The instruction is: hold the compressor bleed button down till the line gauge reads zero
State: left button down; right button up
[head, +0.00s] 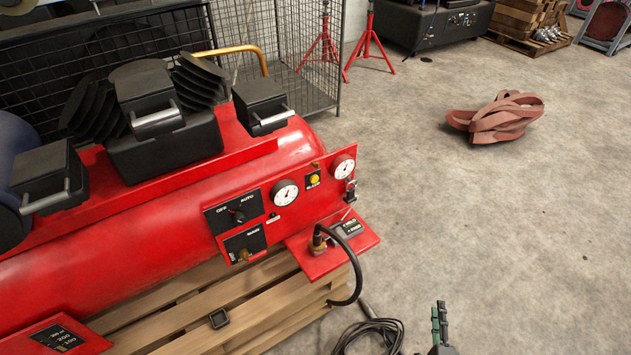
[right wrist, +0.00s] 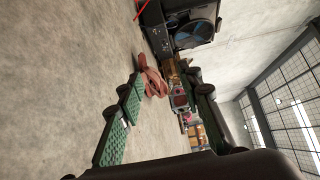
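The red compressor (head: 120,235) lies on a wooden pallet at the left of the head view. My right gripper (head: 440,315) shows at the lower edge, over the floor, well right of and apart from the panel. In the right wrist view its green-padded fingers (right wrist: 163,85) are spread with nothing between them. My left gripper is out of view.
A black switch plate (head: 234,212) sits left of the gauges. A red shelf (head: 364,239) with a hose fitting juts out below; its black hose (head: 385,330) coils on the floor. Red straps (head: 497,116) lie on otherwise open concrete. A wire cage (head: 335,50) stands behind.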

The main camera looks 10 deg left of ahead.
jog(key=s+a+f+n+g+y, duration=0.25)
jog(key=s+f+n+g, duration=0.3)
jog(key=s+f, duration=0.4)
jog(key=s+a+f+n+g+y, duration=0.1)
jog(key=s+a+f+n+g, duration=0.3)
jog(key=s+f+n, duration=0.5)
jog(key=s+f+n+g, duration=0.1)
jog(key=s+g, duration=0.2)
jog(key=s, duration=0.7)
jog(key=s+d+f+n+g+h, duration=0.1)
jog(key=s+n+g, duration=0.1)
jog(key=s, duration=0.8)
jog(key=s+f+n+g+h, duration=0.1)
jog(key=s+g, duration=0.3)
jog(key=s, duration=0.6)
jog(key=shift+s+d+f+n, duration=0.2)
jog(key=shift+d+f+n, duration=0.2)
jog(key=shift+n, duration=0.15)
jog(key=shift+c, duration=0.6)
